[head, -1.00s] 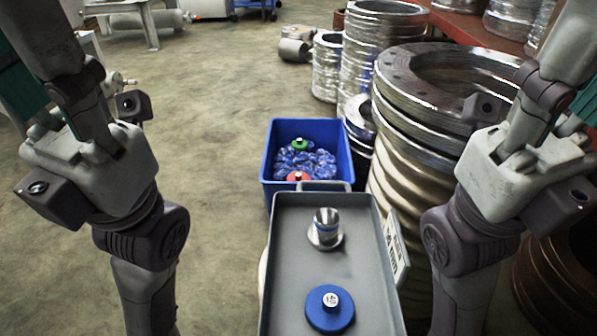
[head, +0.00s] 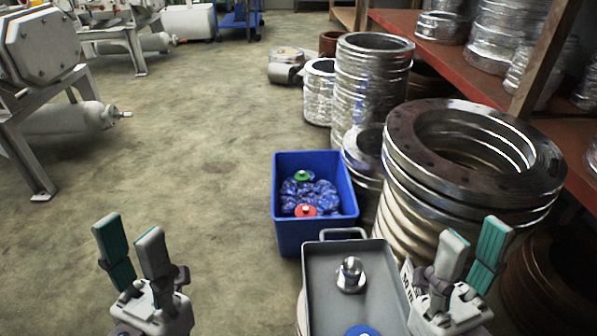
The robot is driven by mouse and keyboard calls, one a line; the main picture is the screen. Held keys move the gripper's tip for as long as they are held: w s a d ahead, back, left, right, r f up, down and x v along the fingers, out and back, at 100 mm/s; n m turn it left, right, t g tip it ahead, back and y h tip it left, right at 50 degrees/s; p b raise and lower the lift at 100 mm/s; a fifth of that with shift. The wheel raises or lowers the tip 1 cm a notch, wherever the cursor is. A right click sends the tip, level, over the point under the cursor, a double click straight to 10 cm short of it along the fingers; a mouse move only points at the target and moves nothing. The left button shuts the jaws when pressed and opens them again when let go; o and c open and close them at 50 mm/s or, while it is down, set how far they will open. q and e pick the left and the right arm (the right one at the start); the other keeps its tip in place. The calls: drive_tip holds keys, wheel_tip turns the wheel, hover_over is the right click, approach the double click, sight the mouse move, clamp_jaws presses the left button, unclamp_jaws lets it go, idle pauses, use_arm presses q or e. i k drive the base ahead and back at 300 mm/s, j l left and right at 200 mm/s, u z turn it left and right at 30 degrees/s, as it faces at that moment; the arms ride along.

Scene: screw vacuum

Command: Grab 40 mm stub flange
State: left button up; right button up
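A shiny metal flange piece (head: 350,275) stands on the grey tray (head: 322,300), towards its far end. It looks like a stub flange; I cannot read a size on it. A blue round disc (head: 361,330) lies on the tray nearer to me, mostly cut off by the picture's bottom edge. My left gripper (head: 130,245) is open and empty, over the floor well left of the tray. My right gripper (head: 470,250) is open and empty, just right of the tray, in front of the large metal rings.
A blue bin (head: 285,232) with blue items, a green piece and a red piece stands beyond the tray. Large stacked metal rings (head: 400,150) crowd the right, beside red shelving (head: 395,20). A white machine frame (head: 35,170) stands far left. The floor (head: 190,140) between is clear.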

sight(349, 278)
drive_tip(key=i+j+z, duration=0.15)
drive_tip(key=j, duration=0.3)
drive_tip(key=j+z, duration=0.15)
drive_tip(key=j, duration=0.35)
drive_tip(key=i+j+z, duration=0.15)
drive_tip(key=j, duration=0.35)
drive_tip(key=i+j+z, duration=0.4)
drive_tip(key=i+j, duration=0.35)
drive_tip(key=j, duration=0.15)
